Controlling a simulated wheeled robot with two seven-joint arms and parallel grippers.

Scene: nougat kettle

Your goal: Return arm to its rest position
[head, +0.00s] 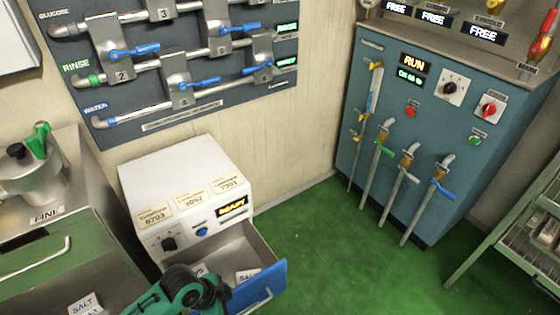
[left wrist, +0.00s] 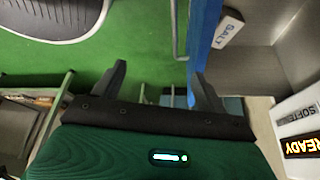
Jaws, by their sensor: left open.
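My left arm, green with black joints, comes in at the bottom of the head view, in front of the white machine's open drawer. Beside the fingers in that view is the drawer's blue front (left wrist: 203,40). A white block marked SALT (left wrist: 228,28) lies in the drawer. I cannot make out the fingertips in the head view. My right gripper is not in view.
The white machine (head: 185,180) has its drawer (head: 262,285) pulled out, and its display reads READY. A steel counter with a pot (head: 35,180) stands at left. A blue cabinet (head: 430,120) with valves stands behind right, a metal rack (head: 520,235) at far right. Green floor (head: 340,255) is clear between.

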